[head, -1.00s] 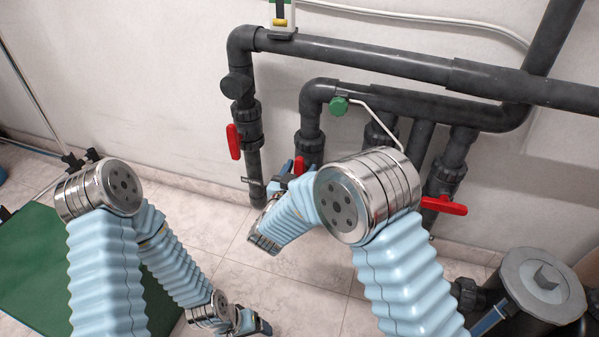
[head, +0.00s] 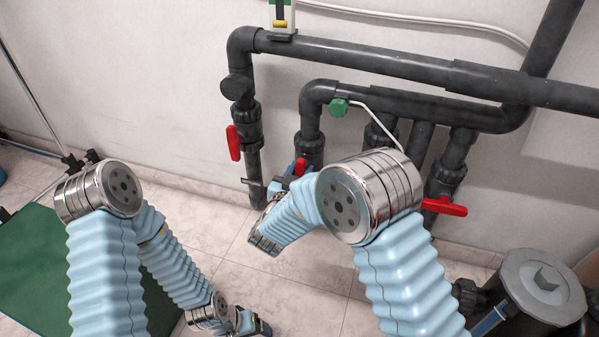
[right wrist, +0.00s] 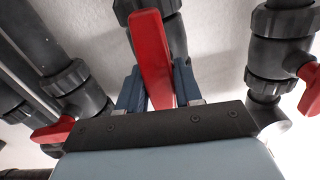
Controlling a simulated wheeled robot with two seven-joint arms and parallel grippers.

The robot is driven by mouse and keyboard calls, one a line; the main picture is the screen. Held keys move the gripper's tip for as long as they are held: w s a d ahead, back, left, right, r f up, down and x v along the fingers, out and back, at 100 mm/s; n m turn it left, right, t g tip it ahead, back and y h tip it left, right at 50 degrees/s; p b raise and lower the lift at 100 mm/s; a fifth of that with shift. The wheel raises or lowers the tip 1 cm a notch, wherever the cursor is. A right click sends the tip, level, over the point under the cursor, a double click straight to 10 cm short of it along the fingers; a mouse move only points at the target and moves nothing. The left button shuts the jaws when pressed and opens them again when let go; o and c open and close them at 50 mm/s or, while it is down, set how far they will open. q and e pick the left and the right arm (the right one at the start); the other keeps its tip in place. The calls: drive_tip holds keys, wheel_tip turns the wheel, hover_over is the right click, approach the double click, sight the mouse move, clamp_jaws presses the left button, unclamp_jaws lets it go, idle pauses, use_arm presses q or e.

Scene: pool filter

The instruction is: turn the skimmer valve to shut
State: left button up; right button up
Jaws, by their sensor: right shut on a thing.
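Several valves with red handles sit on the dark grey pipes. My right gripper (right wrist: 160,90) is shut on the middle red handle (right wrist: 150,55), which stands between its blue fingers, roughly in line with the pipe behind it. In the head view this handle (head: 299,168) shows only in part, and my right arm hides most of the gripper. I see no label that tells which valve is the skimmer valve. My left gripper (head: 255,327) hangs low over the floor, away from the valves; its fingers are too small to read.
A red handle (head: 234,143) hangs along the left pipe. Another red handle (head: 444,206) sticks out crosswise at the right. A grey lidded housing (head: 541,285) stands at lower right. A green mat (head: 40,262) lies left.

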drive_tip(key=m, duration=0.4)
drive_tip(key=shift+s+d+f, duration=0.1)
drive_tip(key=shift+d, duration=0.05)
drive_tip(key=m, duration=0.4)
drive_tip(key=shift+d+f+m, duration=0.15)
drive_tip(key=shift+d+m, duration=0.05)
drive_tip(key=shift+m, duration=0.2)
drive_tip(key=m, duration=0.3)
drive_tip(key=shift+s+d+f+m, duration=0.1)
drive_tip(key=shift+f+m, duration=0.05)
drive_tip(key=shift+m, duration=0.15)
drive_tip(key=shift+f+m, duration=0.15)
drive_tip(key=shift+m, duration=0.95)
drive_tip(key=shift+f+m, duration=0.1)
drive_tip(key=shift+m, duration=1)
drive_tip(key=o, duration=1)
drive_tip(key=shift+c, duration=0.2)
